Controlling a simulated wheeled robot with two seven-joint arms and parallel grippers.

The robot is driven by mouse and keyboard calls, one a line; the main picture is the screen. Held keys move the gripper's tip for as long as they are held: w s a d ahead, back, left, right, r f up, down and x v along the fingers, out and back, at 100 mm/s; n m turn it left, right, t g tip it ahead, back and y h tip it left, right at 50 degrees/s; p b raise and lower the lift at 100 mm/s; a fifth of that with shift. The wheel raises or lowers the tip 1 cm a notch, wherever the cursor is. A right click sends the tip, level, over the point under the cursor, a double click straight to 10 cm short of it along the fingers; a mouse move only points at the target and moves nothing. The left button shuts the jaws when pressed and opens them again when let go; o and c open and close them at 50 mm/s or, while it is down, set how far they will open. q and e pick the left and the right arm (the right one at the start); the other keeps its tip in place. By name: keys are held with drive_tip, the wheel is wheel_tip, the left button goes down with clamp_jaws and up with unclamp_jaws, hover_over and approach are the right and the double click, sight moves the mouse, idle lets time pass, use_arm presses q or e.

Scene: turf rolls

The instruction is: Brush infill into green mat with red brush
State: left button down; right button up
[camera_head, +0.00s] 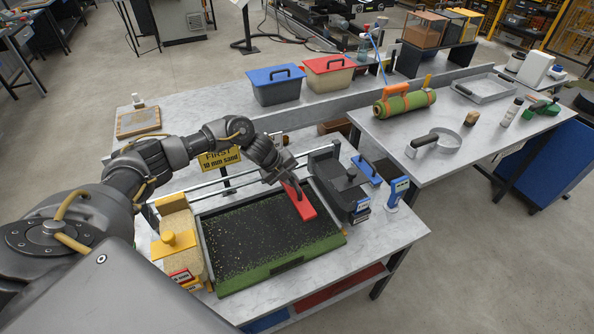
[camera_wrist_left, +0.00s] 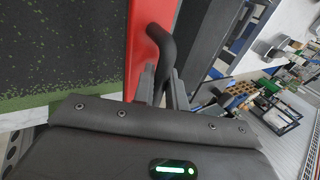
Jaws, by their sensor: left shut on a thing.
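The green mat (camera_head: 238,268) lies in a dark-framed tray on the near table, its middle covered by dark infill with green specks; it also shows in the left wrist view (camera_wrist_left: 68,40). The red brush (camera_head: 303,203) is over the mat's right part, and whether it touches the infill I cannot tell. My left gripper (camera_head: 287,182) is shut on the brush's black handle; in the left wrist view its fingers (camera_wrist_left: 162,88) close around the handle of the red brush (camera_wrist_left: 140,50). My right gripper is not in view.
A blue float (camera_head: 367,170) lies behind. A sign reads "FIRST 10 mm sand" (camera_head: 220,158). Blue (camera_head: 277,88) and red (camera_head: 329,75) lidded bins stand behind; a turf roll (camera_head: 404,103) lies on the right table.

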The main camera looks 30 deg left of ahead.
sight(288, 193)
use_arm(q)
drive_tip(key=s, duration=0.1)
drive_tip(key=s+f, duration=0.1)
drive_tip(key=s, duration=0.1)
drive_tip(key=shift+a+g, duration=0.2)
drive_tip(key=shift+g, duration=0.1)
drive_tip(key=shift+w+d+f, duration=0.1)
drive_tip(key=shift+w+f, duration=0.05)
drive_tip(key=shift+f, duration=0.1)
drive_tip(key=shift+f+b, duration=0.5)
drive_tip(key=shift+f, duration=0.05)
wheel_tip(288, 193, down, 6)
drive_tip(key=b, duration=0.4)
drive_tip(key=shift+r+b, duration=0.25)
drive_tip(key=shift+b, duration=0.05)
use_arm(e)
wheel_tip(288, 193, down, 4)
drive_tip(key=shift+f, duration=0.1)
